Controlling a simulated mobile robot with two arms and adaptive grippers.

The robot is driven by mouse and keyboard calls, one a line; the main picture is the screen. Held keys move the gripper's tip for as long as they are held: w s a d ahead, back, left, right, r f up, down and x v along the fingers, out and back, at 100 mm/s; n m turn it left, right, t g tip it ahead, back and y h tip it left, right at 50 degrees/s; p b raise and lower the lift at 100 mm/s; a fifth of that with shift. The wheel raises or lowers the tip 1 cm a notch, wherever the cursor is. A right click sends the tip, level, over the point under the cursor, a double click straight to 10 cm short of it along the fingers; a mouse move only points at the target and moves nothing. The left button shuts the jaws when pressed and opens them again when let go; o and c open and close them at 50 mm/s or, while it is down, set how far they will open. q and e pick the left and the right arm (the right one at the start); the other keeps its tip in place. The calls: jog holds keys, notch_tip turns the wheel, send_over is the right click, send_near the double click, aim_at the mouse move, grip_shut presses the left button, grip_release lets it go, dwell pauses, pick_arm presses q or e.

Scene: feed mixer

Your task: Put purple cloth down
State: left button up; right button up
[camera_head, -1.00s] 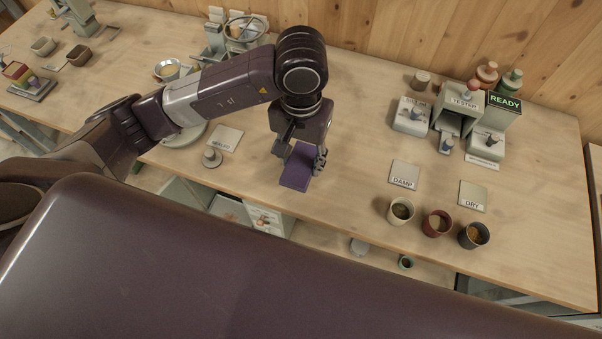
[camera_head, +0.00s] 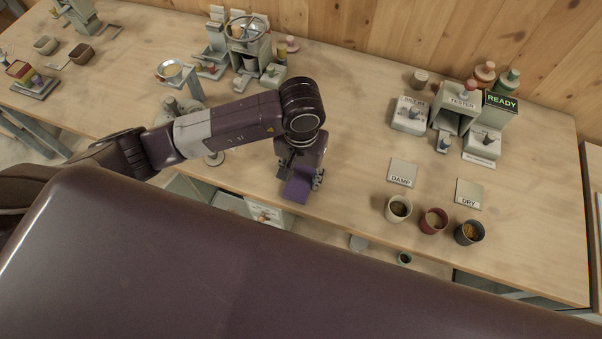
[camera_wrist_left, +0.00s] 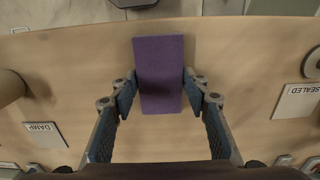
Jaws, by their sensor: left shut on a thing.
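The purple cloth (camera_head: 297,189) is a flat folded rectangle at the front edge of the wooden table (camera_head: 350,200). My left gripper (camera_head: 300,178) points down over it and is shut on it. In the left wrist view the cloth (camera_wrist_left: 160,75) lies between the two fingers (camera_wrist_left: 160,92), which touch its long sides. It appears to lie at or just above the table surface; I cannot tell which. My right gripper is not in view.
DAMP (camera_head: 402,173) and DRY (camera_head: 469,193) plates lie to the right, with three cups (camera_head: 433,220) in front. A tester (camera_head: 459,105) stands farther back. A wheeled press (camera_head: 247,40) stands at the back left.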

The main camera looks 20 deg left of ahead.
aim_at(301, 177)
pick_arm(q)
jog(key=o, duration=1.2)
jog(key=shift+o, duration=0.2)
jog(key=shift+r+p, duration=0.2)
jog(key=shift+p, duration=0.25)
notch_tip(301, 177, up, 12)
jog(key=b, duration=0.4)
jog(key=shift+f, duration=0.15)
